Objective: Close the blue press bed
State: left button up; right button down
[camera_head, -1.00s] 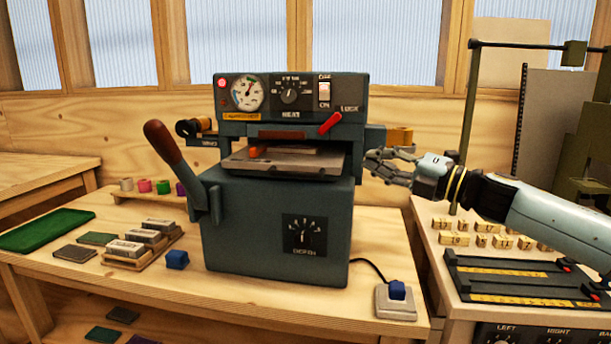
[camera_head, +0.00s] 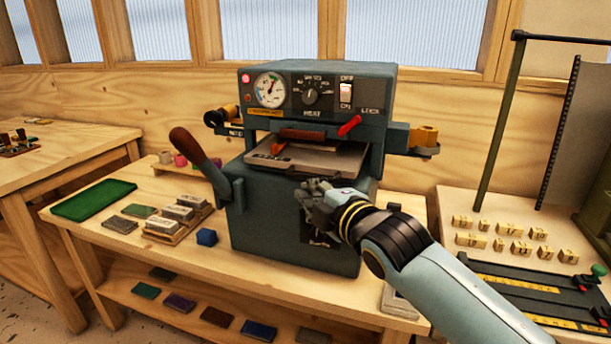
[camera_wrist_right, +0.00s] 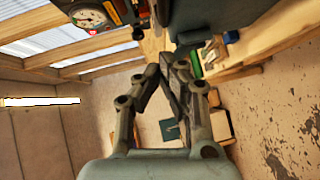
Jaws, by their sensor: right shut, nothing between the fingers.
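The blue-grey press (camera_head: 265,220) stands on the wooden bench. Its bed (camera_head: 335,160), a flat grey plate, sticks out toward me from the slot under the control panel, with a small orange piece on it. My right gripper (camera_head: 309,190) is in front of the press, just below the bed's front edge, and hides part of the depth dial. Its fingers are together with nothing between them. I cannot tell if they touch the press. In the right wrist view the closed fingers (camera_wrist_right: 165,72) show, with the press panel (camera_wrist_right: 110,12) at the top. My left gripper is not in view.
A lever with a brown handle (camera_head: 188,146) rises at the press's left, and a red lock lever (camera_head: 349,125) is on its front. Lettered wooden blocks (camera_head: 510,240) are at right.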

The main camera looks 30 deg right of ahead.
aim_at(305, 165)
jog(key=w+d, duration=0.1)
jog(key=w, duration=0.1)
jog(key=w+d+f, duration=0.1)
jog(key=w, duration=0.1)
jog(key=w+d+p, duration=0.1)
jog(key=w, duration=0.2)
jog(key=shift+d+f, duration=0.1)
jog(key=shift+f, duration=0.1)
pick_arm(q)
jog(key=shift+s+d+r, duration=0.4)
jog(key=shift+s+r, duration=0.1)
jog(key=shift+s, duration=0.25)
pick_arm(e)
jog(key=w+d, duration=0.3)
jog(key=shift+w+d, duration=0.15)
jog(key=shift+d, duration=0.25)
jog(key=shift+a, duration=0.1)
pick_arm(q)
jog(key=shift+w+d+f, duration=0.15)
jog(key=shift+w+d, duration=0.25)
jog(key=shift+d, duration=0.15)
pick_arm(e)
jog(key=shift+r, duration=0.1)
